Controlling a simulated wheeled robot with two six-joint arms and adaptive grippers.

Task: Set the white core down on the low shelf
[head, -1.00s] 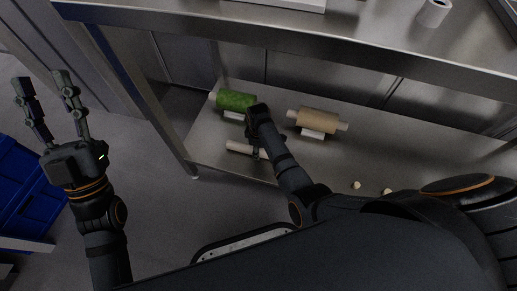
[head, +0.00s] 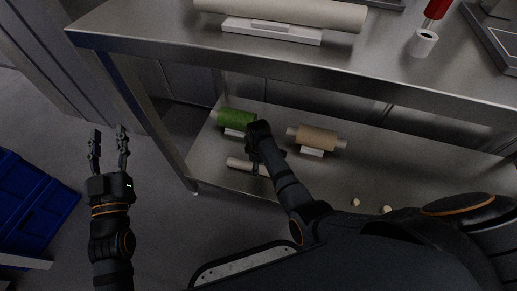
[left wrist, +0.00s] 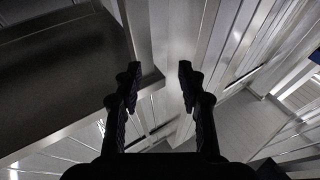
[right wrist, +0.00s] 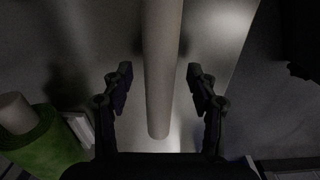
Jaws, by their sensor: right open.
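The white core (head: 240,163) lies along the front left of the low steel shelf (head: 205,155). In the right wrist view the core (right wrist: 160,40) runs lengthwise between the fingers of my right gripper (right wrist: 160,72). The fingers are open, with a gap on each side of the core. In the head view my right gripper (head: 256,170) points down at the core's right end and partly hides it. My left gripper (head: 109,136) is open and empty, out to the left of the bench; its fingers also show in the left wrist view (left wrist: 158,75).
A green roll (head: 237,118) and a tan roll (head: 317,137) rest on white supports at the shelf's back. Two small pale pieces lie near the front right. The steel bench top (head: 180,42) overhangs the shelf. A blue crate (head: 35,205) stands at left.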

